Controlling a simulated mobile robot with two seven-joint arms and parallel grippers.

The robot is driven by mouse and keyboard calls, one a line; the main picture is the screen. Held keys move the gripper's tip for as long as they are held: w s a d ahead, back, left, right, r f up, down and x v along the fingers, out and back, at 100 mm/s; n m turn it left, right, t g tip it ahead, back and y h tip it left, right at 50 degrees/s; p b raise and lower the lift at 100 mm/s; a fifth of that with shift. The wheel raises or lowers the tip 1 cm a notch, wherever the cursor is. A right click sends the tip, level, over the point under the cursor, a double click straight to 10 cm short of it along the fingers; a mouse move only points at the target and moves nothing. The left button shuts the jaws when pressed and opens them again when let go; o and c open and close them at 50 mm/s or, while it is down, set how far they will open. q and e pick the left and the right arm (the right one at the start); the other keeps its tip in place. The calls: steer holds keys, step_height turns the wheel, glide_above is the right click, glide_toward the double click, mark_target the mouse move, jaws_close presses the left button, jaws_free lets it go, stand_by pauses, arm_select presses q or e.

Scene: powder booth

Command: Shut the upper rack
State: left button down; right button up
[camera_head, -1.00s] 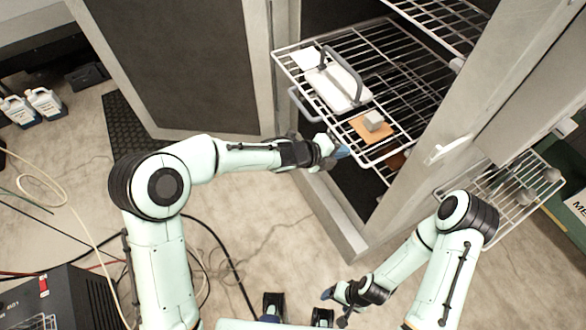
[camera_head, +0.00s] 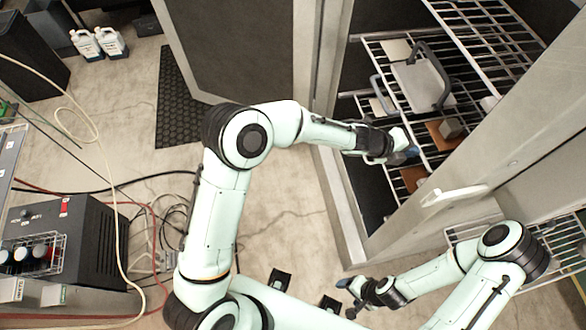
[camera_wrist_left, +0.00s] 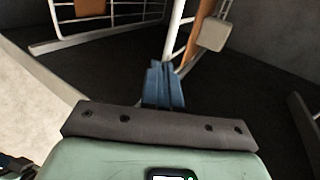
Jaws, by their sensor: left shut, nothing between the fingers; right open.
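The upper rack (camera_head: 385,92) is a wire shelf inside the grey cabinet, carrying a white tray (camera_head: 420,85) with a dark handle and an orange tile with a grey block (camera_head: 451,128). My left gripper (camera_head: 411,152) is shut and empty at the rack's front edge. In the left wrist view its blue fingertips (camera_wrist_left: 163,88) are close to a white rack bar (camera_wrist_left: 174,35); contact is hard to tell. My right gripper (camera_head: 345,284) is open and empty, low in front of the cabinet. The rack's rear is partly hidden by the shelf above.
Another wire shelf (camera_head: 485,45) is above. A lower rack with an orange piece (camera_head: 413,178) shows beneath. The open cabinet door (camera_head: 240,50) stands left; a grey panel with a white handle (camera_head: 455,195) is right. Cables cross the floor at left.

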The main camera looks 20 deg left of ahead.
arm_select(q)
steer(key=shift+w+d, duration=0.25)
steer(key=shift+d, duration=0.1)
arm_select(e)
steer(key=shift+w+d+r, duration=0.15)
arm_select(q)
steer(key=shift+d+r, duration=0.1)
steer(key=shift+r, duration=0.1)
